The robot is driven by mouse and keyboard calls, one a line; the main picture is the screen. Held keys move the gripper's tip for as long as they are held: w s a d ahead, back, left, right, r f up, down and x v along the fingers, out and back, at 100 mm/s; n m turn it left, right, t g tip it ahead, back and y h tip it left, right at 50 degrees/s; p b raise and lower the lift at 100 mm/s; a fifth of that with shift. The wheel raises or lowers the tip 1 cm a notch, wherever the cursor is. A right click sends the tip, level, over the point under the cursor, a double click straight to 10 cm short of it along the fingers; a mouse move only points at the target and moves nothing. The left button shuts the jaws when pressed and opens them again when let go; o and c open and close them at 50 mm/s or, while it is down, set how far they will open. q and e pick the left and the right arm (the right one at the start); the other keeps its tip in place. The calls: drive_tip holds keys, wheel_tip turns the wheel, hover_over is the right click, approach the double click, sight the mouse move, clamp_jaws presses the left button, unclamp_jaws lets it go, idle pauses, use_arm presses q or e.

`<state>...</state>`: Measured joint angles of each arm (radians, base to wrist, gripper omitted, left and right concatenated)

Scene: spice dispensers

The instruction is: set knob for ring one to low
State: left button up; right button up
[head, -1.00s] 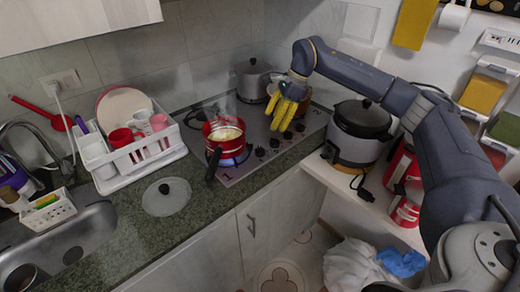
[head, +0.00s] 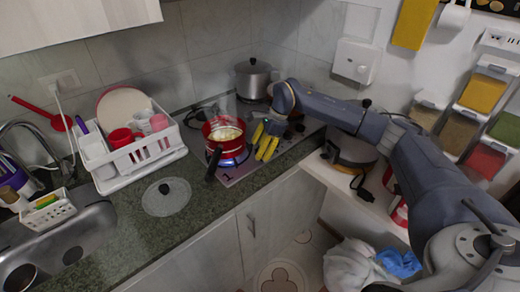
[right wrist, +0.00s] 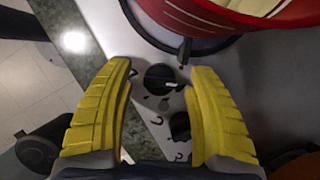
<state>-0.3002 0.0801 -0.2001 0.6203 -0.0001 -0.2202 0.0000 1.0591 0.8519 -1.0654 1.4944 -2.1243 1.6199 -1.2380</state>
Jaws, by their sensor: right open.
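My right gripper (head: 261,143) has yellow fingers and is open, low over the front of the stove next to the red pot (head: 224,132). In the right wrist view the gripper (right wrist: 160,72) has its fingertips on either side of a black round knob (right wrist: 158,79) with a pale pointer mark. I cannot tell whether they touch it. A second black knob (right wrist: 180,126) lies nearer the right finger. In the head view the gripper hides most of the knobs. The red pot (right wrist: 225,18) fills the wrist view's upper right. My left gripper is not in view.
The red pot's dark handle (head: 213,163) points toward the front edge. A grey pot (head: 252,79) stands at the back of the stove. A glass lid (head: 167,197) lies on the counter. A white dish rack (head: 130,160) stands left. A cooker (head: 352,150) is partly behind my right arm.

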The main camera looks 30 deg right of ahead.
drive_tip(key=shift+f, duration=0.1)
clamp_jaws()
idle(0.5)
